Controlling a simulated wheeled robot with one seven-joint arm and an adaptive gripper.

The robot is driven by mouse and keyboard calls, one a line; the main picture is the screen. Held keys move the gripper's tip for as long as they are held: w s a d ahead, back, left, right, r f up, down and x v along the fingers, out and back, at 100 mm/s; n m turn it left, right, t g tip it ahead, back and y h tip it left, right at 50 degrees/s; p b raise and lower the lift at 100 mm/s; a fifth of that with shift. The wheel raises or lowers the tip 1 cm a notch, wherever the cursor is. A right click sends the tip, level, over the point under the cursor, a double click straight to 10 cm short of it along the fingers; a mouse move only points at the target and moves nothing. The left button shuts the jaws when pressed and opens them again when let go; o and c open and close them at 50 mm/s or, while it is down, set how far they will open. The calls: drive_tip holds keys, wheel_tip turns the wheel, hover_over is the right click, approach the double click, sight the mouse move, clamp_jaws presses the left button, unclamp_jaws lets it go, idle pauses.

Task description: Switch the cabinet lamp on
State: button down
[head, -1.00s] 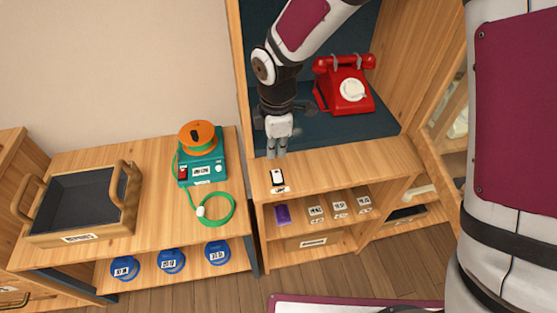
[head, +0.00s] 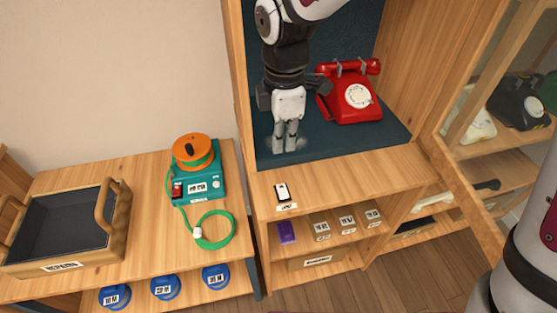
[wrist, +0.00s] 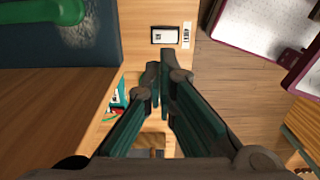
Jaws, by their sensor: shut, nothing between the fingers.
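A small switch with a black base and a white rocker (head: 282,192) sits on the wooden front ledge of the cabinet, with a white label (head: 287,207) in front of it. It also shows in the wrist view (wrist: 165,35), beyond the fingertips. My gripper (head: 286,147) is shut and empty, pointing down above the blue cabinet floor, behind the switch in the head view. In the wrist view its fingertips (wrist: 165,72) are close together, apart from the switch. No lamp can be made out.
A red dial phone (head: 348,90) stands in the cabinet beside my gripper. Cabinet side walls (head: 238,90) rise on both sides. A teal device with an orange reel (head: 192,150) and a wooden tray (head: 112,245) stand at left. Labelled items and a purple block (head: 286,233) lie on the shelf below.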

drive_tip(key=b, duration=0.2)
approach(284, 193)
drive_tip(key=f, duration=0.2)
drive_tip(key=w+f, duration=0.1)
drive_tip(key=f, duration=0.2)
drive_tip(key=shift+w+a+f, duration=0.2)
drive_tip(key=shift+a+f, duration=0.05)
drive_tip(key=shift+f, duration=0.75)
drive_tip(key=shift+w+f, duration=0.2)
drive_tip(key=shift+f, duration=0.35)
drive_tip(key=shift+s+d, duration=0.1)
drive_tip(key=shift+s, duration=0.1)
drive_tip(key=shift+s+d+p, duration=0.15)
drive_tip(key=shift+s+p, duration=0.45)
drive_tip(key=shift+s, duration=0.05)
wheel_tip(284, 193, up, 15)
drive_tip(key=w+p, duration=0.1)
drive_tip(key=p, duration=0.2)
drive_tip(key=shift+w+p, duration=0.15)
drive_tip(key=shift+p, duration=0.25)
